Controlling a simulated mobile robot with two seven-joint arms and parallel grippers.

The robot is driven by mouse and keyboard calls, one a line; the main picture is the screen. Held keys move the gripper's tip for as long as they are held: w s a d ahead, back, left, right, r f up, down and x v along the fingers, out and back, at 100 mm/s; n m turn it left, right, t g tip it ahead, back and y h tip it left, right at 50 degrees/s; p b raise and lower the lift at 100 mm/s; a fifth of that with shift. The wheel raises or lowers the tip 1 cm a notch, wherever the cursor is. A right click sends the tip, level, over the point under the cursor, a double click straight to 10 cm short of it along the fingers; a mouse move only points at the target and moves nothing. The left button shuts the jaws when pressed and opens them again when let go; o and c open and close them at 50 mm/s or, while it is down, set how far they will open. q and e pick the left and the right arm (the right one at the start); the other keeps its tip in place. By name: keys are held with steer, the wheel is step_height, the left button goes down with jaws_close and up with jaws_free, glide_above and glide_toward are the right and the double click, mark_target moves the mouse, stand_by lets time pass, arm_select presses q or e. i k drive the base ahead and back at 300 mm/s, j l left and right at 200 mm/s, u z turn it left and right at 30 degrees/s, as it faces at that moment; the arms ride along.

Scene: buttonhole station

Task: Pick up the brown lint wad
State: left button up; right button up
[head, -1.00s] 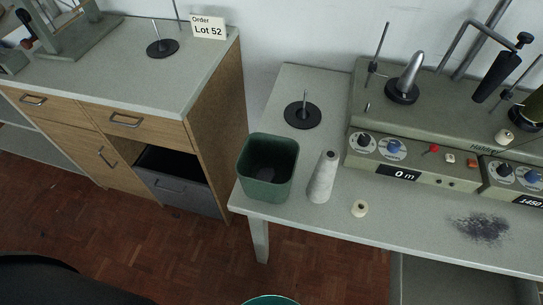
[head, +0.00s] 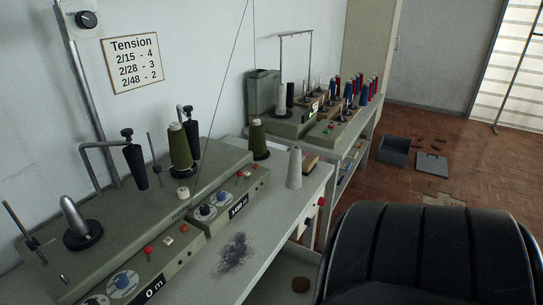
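Several small brown pieces (head: 428,141) also lie on the floor farther back, near a grey open box (head: 393,151). Neither of my grippers is in view.
The near bench (head: 277,222) carries a winding machine, a grey cone (head: 295,168) and a patch of dark lint (head: 235,253). A second bench with colored spools stands behind. A grey panel (head: 432,163) lies on the floor. A large black ribbed shape hides the lower right.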

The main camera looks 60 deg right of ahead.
mark_target(300, 284)
steer(key=z, duration=2.3)
steer(key=l, duration=1.25)
steer(key=i, duration=0.05)
